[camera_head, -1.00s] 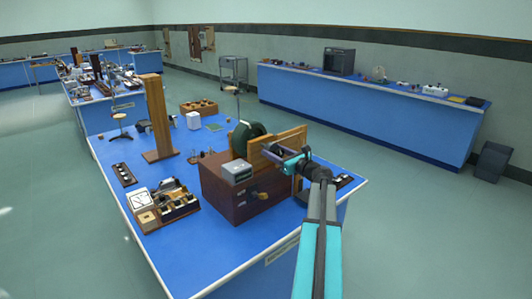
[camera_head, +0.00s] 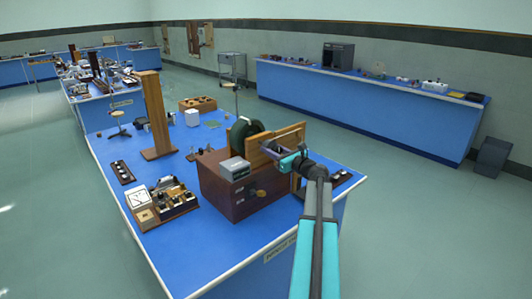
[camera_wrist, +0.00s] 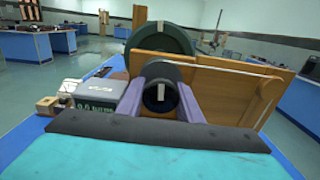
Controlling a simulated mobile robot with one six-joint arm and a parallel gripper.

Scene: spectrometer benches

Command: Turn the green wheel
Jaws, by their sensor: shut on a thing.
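The large green wheel (camera_head: 242,131) stands upright behind a wooden board on top of a dark brown cabinet. In the wrist view the wheel (camera_wrist: 175,40) shows above the board, with a pale mark at its top and its lower part hidden. My gripper (camera_head: 268,149) is on the near side of the board. In the wrist view the purple fingers of my gripper (camera_wrist: 164,99) are shut on a dark round knob (camera_wrist: 161,72), which has a pale mark on its face. I cannot see how the knob joins the wheel.
The wooden board (camera_head: 279,144) stands close to my gripper. A grey box (camera_head: 234,168) sits on the brown cabinet (camera_head: 236,202), left of my gripper. A wooden column (camera_head: 155,120) and a small instrument set (camera_head: 165,202) stand on the blue bench (camera_head: 222,255) to the left.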

